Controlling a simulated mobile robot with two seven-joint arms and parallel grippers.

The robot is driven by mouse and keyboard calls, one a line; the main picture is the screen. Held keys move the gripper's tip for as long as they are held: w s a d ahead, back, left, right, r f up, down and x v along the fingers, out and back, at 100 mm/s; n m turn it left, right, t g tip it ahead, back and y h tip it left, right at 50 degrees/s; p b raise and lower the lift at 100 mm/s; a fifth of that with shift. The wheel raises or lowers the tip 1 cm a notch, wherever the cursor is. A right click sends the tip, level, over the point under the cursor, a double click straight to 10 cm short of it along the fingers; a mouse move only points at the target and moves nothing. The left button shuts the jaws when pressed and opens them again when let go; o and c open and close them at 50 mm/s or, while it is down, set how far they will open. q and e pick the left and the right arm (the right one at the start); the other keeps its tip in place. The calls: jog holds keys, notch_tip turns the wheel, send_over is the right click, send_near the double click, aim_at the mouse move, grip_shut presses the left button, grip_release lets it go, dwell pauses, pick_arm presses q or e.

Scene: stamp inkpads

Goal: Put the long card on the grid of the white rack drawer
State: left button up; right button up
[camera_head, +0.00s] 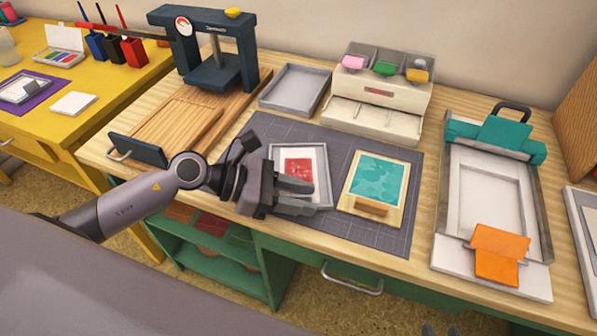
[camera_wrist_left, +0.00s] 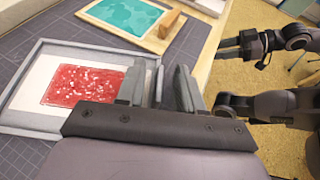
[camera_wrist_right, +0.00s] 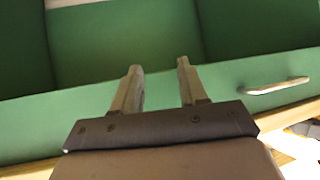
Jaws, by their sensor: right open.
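No long card can be told for sure. A white card with a red print (camera_head: 298,168) lies in a grey-framed tray on the dark mat; it also shows in the left wrist view (camera_wrist_left: 85,83). My left gripper (camera_head: 300,196) is over the tray's near right part. Its fingers (camera_wrist_left: 160,88) are apart, with the tray's rim showing between them; I cannot tell whether they touch it. A cream-white unit (camera_head: 374,115) with a low front section stands behind the mat; no grid is clear on it. My right gripper (camera_wrist_right: 157,85) is open and empty, facing the green bench front.
A wooden board with a teal print (camera_head: 377,180) lies right of the tray. A teal-and-grey press (camera_head: 445,215) with an orange piece (camera_head: 497,252) stands further right. An empty grey tray (camera_head: 294,88) and a dark blue press (camera_head: 250,50) are at the back left.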

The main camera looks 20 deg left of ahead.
pick_arm(q)
jog(key=shift+x, duration=1)
pick_arm(e)
jog(key=shift+f, duration=0.1)
pick_arm(q)
grip_shut()
jog(key=shift+r, duration=0.1)
pick_arm(e)
jog(key=shift+r, duration=0.2)
pick_arm(q)
jog(key=shift+r, duration=0.5)
notch_tip(320, 180, up, 19)
jog(key=p, duration=0.3)
jog(key=a+f+n+t+y+p, duration=0.1)
jog(key=a+n+t+p, duration=0.2)
jog(key=a+p, duration=0.3)
jog(key=a, duration=0.4)
jog(key=shift+s+a+f+y+p, duration=0.2)
jog(key=shift+a+f+y+p, duration=0.1)
jog(key=shift+y+p, duration=0.1)
pick_arm(e)
notch_tip(320, 180, up, 7)
jog(key=d, duration=0.1)
jog(key=shift+s+r, duration=0.2)
jog(key=shift+s, duration=0.2)
